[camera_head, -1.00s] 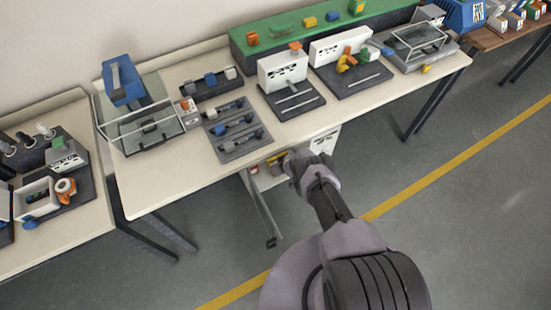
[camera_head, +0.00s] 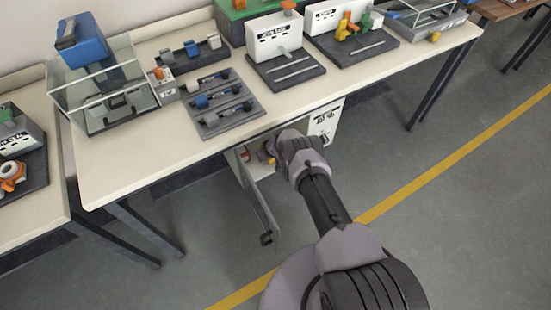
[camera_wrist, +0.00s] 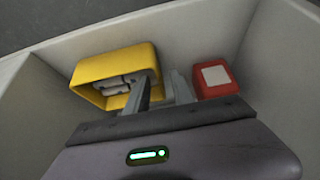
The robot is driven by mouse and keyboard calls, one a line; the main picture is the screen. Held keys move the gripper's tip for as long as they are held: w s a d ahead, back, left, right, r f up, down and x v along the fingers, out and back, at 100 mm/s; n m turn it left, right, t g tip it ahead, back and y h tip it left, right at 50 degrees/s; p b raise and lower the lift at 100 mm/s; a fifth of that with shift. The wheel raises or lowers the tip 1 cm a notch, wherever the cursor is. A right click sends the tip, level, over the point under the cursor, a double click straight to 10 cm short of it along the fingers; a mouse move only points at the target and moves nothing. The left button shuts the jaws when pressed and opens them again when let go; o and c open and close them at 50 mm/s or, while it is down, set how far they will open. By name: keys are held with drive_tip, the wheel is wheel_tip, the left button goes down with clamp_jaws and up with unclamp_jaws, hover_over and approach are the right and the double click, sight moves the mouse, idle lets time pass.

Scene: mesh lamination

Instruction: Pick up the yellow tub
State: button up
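The yellow tub (camera_wrist: 108,65) lies in a pale, walled compartment, left of centre in the wrist view. It looks tilted, and grey pieces (camera_wrist: 122,84) show inside it. My gripper (camera_wrist: 163,76) has its two fingers apart. The left finger overlaps the tub's right part, and the right finger stands between the tub and a red box. The tub's right wall appears to lie between the fingers; I cannot tell whether they touch it. In the head view my gripper (camera_head: 277,149) is at the cabinet under the table, and my wrist hides most of the tub.
The red box (camera_wrist: 215,76) with a pale label sits close to the right finger. Pale compartment walls (camera_wrist: 275,60) surround both. In the head view an open door panel (camera_head: 259,205) hangs left of my arm, and the table edge (camera_head: 160,172) is above. The floor (camera_head: 440,220) at right is clear.

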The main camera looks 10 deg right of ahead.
drive_tip(key=shift+b+x, duration=1.2)
drive_tip(key=shift+x, duration=0.05)
drive_tip(key=shift+r, duration=0.1)
drive_tip(key=shift+s, duration=0.1)
clamp_jaws()
